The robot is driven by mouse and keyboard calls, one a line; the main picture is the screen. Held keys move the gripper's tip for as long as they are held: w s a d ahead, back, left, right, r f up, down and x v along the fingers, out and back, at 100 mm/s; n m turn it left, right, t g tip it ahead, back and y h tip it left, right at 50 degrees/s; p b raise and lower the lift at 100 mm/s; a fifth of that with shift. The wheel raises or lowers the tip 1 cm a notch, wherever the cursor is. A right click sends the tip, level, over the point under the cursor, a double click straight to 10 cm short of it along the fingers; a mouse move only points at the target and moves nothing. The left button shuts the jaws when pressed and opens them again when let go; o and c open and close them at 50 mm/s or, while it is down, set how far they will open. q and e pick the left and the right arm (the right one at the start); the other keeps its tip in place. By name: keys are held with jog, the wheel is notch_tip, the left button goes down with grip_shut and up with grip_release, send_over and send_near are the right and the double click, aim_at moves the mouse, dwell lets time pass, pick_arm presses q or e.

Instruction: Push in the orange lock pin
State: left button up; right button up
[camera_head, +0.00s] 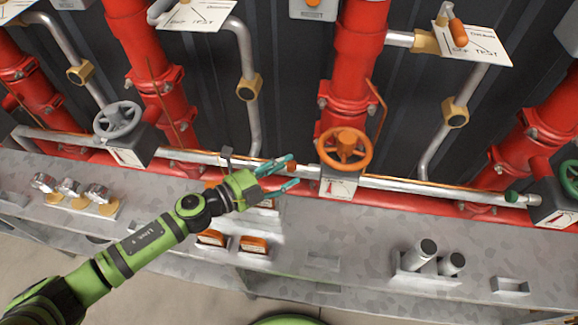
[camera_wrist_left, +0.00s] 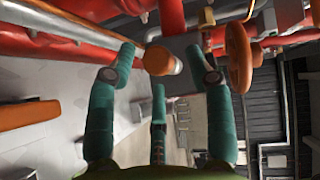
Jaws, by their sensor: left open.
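The orange lock pin (camera_wrist_left: 158,61) shows in the left wrist view as a round orange knob, end on. In the head view a small orange-brown knob (camera_head: 291,167) shows between my left fingertips, beside the box under the orange handwheel (camera_head: 345,148). My left gripper (camera_head: 287,172) is open, with teal fingers pointing right. In the left wrist view its fingers (camera_wrist_left: 161,52) spread on both sides of the knob, with a third finger below. I see no clear contact. How deep the pin sits is hidden. My right gripper is not in view.
A silver pipe (camera_head: 420,184) and red pipes (camera_head: 364,50) run behind the ledge. The orange handwheel also stands close right of my fingers in the left wrist view (camera_wrist_left: 238,58). Orange-topped blocks (camera_head: 254,244) lie below my gripper. A grey handwheel (camera_head: 117,120) is at left.

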pick_arm(q)
jog(key=v, duration=1)
jog(key=shift+s+d+r, duration=0.1)
jog(key=shift+r, duration=0.05)
